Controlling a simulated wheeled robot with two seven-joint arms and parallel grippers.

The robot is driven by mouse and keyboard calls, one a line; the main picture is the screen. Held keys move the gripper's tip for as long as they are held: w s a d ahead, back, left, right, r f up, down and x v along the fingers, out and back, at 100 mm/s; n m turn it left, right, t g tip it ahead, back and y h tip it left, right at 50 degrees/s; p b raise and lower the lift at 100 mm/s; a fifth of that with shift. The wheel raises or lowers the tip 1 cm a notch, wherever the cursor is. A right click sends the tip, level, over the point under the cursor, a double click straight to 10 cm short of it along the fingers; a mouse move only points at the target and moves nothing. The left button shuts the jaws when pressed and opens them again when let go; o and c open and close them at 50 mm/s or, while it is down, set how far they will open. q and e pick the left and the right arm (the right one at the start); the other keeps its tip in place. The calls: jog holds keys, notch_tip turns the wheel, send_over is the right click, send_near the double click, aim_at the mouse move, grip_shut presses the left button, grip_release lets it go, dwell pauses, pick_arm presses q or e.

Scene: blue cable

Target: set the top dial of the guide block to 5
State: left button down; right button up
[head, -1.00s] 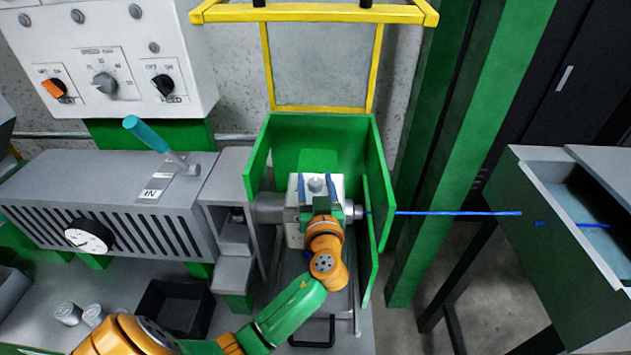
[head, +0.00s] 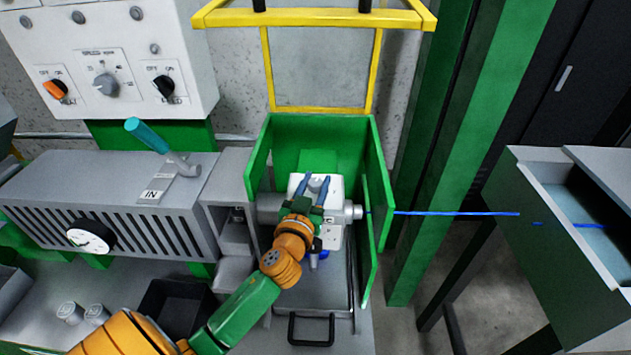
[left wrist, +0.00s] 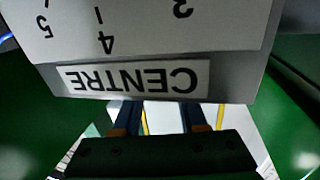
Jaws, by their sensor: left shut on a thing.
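The guide block (head: 333,238) is a white box inside the green open-topped housing. Its top dial (head: 314,184) is a small grey knob on the upper face. My left gripper (head: 313,179) reaches over the block from the front, its two blue fingers shut on the top dial. In the left wrist view the block's scale plate (left wrist: 150,30) shows 5, 4 and 3 upside down, above a CENTRE label (left wrist: 140,78). The left gripper's fingers (left wrist: 160,116) run behind this plate, so their tips and the dial are hidden there. The dial's setting cannot be read. My right gripper is not in view.
Green housing walls (head: 378,170) stand close around the block, with a raised yellow guard frame (head: 320,16) behind. A teal-handled lever (head: 148,135) stands to the left.

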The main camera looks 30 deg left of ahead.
aim_at(310, 188)
pick_arm(q)
jog(key=shift+m+t+h+p, duration=0.25)
jog(key=shift+m+h+p, duration=0.2)
jog(key=shift+m+h, duration=0.95)
jog(key=shift+m+t+h+p, duration=0.35)
jog(key=shift+m+h, duration=0.45)
jog(key=shift+h, duration=1.5)
jog(key=shift+c, duration=2.3)
grip_release()
jog(key=s, duration=0.7)
jog(key=shift+a, duration=0.3)
